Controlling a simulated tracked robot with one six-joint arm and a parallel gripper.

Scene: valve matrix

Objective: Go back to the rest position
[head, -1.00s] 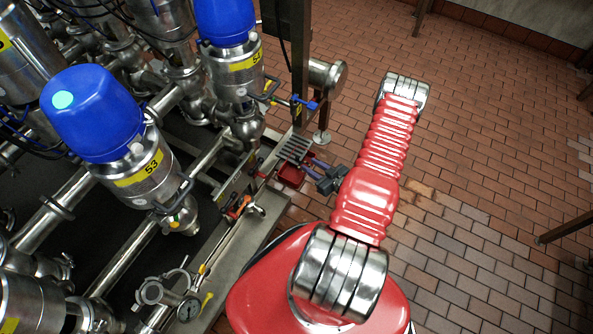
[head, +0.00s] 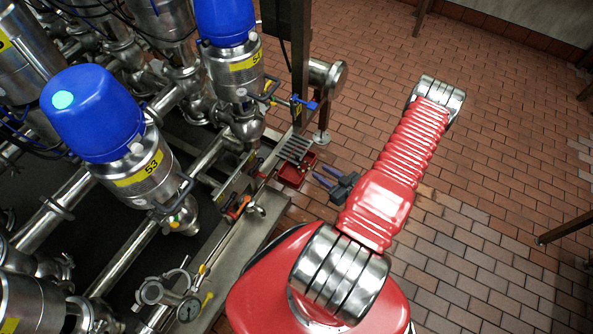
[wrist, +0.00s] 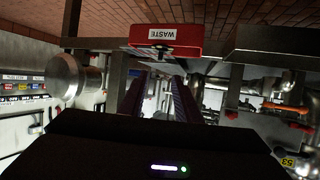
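My red arm reaches up and right over the tiled floor in the head view. My gripper (head: 324,176) shows to the left of its forearm, with two dark blue fingers pointing left toward the valve rack. In the wrist view the two fingers (wrist: 158,100) stand apart with nothing held between them, so it is open. The gripper is clear of the red waste box (head: 291,176), a little to its right. In the wrist view the waste box (wrist: 165,42) appears beyond the fingertips, its label upside down.
A slotted dark holder (head: 294,149) and an orange-handled tool (head: 238,206) are at the rack's edge. A steel post (head: 299,65) rises behind. The tiled floor (head: 500,190) on the right is mostly open.

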